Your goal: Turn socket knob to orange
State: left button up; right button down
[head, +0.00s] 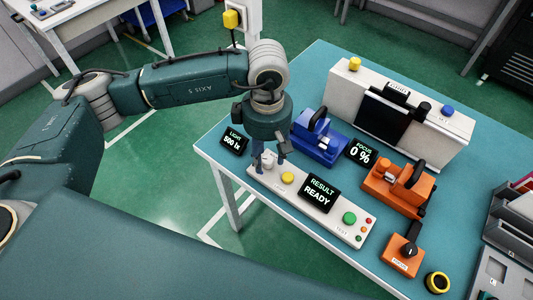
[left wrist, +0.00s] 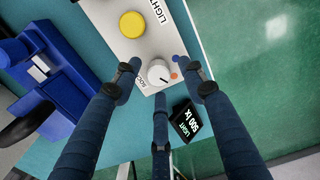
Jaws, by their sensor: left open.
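A small white knob (left wrist: 159,73) with a dark pointer mark sits at the end of the white control panel (head: 335,222). In the left wrist view an orange dot (left wrist: 174,77) lies just beside the knob, with a small blue dot (left wrist: 175,58) near it. The pointer slants toward the orange dot's side, but I cannot tell whether it lines up. My left gripper (head: 269,163) points down over the panel's left end. Its fingers are open and spread around the knob, with visible gaps. My right gripper is out of view.
The light display (head: 234,141) reads 500 lx close to the gripper. A yellow button (head: 288,178) and the READY display (head: 320,194) are further along the panel. The blue device (head: 320,147) stands behind it; an orange device (head: 398,190) is to the right.

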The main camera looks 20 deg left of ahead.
aim_at(266, 159)
pick_arm(q)
notch_tip(266, 159, up, 12)
dwell(0.4)
dwell(0.4)
